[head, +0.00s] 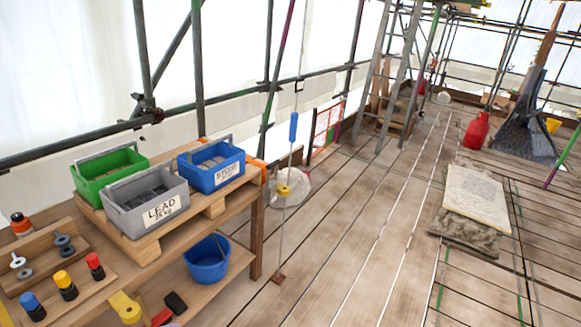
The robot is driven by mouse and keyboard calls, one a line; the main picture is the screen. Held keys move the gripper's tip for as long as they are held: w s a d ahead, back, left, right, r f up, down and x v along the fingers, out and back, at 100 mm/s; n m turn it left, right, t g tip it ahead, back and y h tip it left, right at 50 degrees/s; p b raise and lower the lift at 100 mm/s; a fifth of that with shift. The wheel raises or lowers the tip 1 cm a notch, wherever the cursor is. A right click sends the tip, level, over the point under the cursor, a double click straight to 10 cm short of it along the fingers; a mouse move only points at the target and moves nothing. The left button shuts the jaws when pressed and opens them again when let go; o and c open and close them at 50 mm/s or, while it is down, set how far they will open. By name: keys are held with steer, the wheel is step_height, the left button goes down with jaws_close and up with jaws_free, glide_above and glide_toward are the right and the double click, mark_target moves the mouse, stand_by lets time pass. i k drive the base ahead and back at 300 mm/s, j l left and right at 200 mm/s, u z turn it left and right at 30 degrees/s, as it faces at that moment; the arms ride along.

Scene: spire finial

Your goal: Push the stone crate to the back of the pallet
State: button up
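The stone crate (203,177) is a blue open-topped box with a handle and a white label that appears to read STONE. It stands on the right end of the wooden pallet (222,197), which rests on a workbench at the left. The grey crate (131,211), labelled LEAD, stands on the pallet to its left and nearer to me. The green crate (89,177) is behind the grey one. The blue crate holds grey pieces. My gripper is not in view.
A blue bucket (207,265) sits on the bench's lower shelf. A wooden tray with coloured-top pieces (65,286) lies in front of the pallet. Scaffold poles (195,85) stand behind the bench. The plank floor (345,235) to the right is mostly clear, with a stone slab (474,194) farther right.

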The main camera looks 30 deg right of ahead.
mark_target(207, 168)
steer(key=z, duration=0.25)
steer(key=i+l+z, duration=0.15)
steer(key=i, duration=1.3)
steer(key=i+j+z, duration=0.2)
steer(key=i, duration=1.3)
steer(key=l, duration=0.1)
